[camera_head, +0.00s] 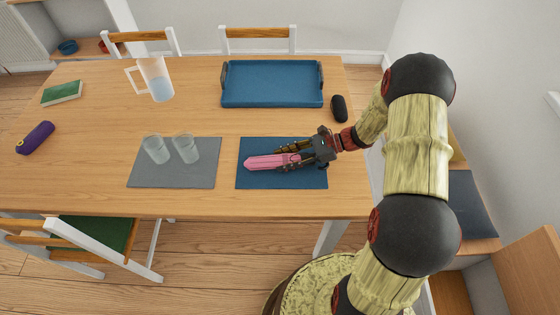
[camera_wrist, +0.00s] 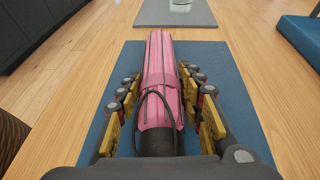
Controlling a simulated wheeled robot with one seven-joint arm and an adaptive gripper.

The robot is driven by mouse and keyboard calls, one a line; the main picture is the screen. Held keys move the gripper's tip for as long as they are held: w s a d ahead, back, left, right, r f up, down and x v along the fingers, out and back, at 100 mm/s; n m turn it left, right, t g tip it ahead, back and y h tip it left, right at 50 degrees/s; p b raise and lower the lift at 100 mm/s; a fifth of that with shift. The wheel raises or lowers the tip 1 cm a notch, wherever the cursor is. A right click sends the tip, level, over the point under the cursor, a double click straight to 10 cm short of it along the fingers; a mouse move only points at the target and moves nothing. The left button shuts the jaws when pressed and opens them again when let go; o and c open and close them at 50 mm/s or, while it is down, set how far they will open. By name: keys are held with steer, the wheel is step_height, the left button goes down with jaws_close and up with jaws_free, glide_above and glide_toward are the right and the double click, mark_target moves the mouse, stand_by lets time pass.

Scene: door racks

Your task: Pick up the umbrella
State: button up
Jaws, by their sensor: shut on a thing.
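A folded pink umbrella (camera_head: 266,162) lies over the dark blue placemat (camera_head: 310,181) near the front right of the wooden table. My gripper (camera_head: 296,158) reaches in from the right and is shut on the umbrella near its dark handle end. In the wrist view the umbrella (camera_wrist: 160,75) points away from me, with a black handle and a dark strap loop at the near end. My gripper's fingers (camera_wrist: 163,108) stand on both sides of it. I cannot tell whether the umbrella is touching the mat or just above it.
A grey placemat (camera_head: 174,180) with two glasses (camera_head: 186,148) is to the left. A blue tray (camera_head: 272,84) and a black mouse (camera_head: 339,108) lie behind. A pitcher (camera_head: 157,78), a green book (camera_head: 62,92) and a purple case (camera_head: 36,137) are farther left.

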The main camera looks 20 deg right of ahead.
steer(key=c, duration=0.7)
steer(key=shift+c, duration=0.4)
steer(key=shift+r, duration=0.1)
